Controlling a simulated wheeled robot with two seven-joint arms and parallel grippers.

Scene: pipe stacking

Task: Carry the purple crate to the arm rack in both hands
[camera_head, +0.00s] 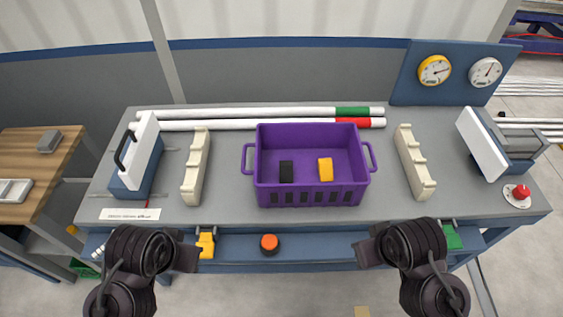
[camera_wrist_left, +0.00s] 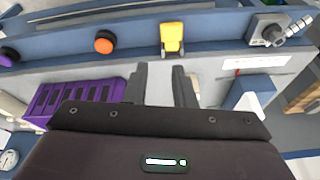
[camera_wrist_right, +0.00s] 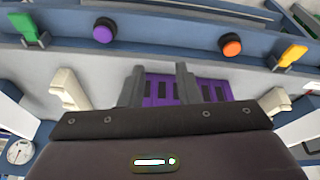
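The purple crate (camera_head: 310,196) stands upright on the grey workbench, with a loop handle on each side. A black block (camera_head: 286,171) and a yellow block (camera_head: 326,169) lie in it. The crate shows in part in the left wrist view (camera_wrist_left: 75,103) and behind the fingers in the right wrist view (camera_wrist_right: 212,91). My left gripper (camera_head: 187,258) is open and empty before the bench's front, left of the crate. My right gripper (camera_head: 368,254) is open and empty before the front, right of it. Cream notched racks stand left (camera_head: 196,168) and right (camera_head: 414,163); I cannot tell which is the arm rack.
Two white pipes (camera_head: 240,112) with green and red ends lie behind the crate. White-fronted boxes stand at the left (camera_head: 140,155) and right (camera_head: 484,144). A red button (camera_head: 520,193) is at the right. The front ledge carries an orange knob (camera_head: 269,242) and a yellow part (camera_head: 206,243).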

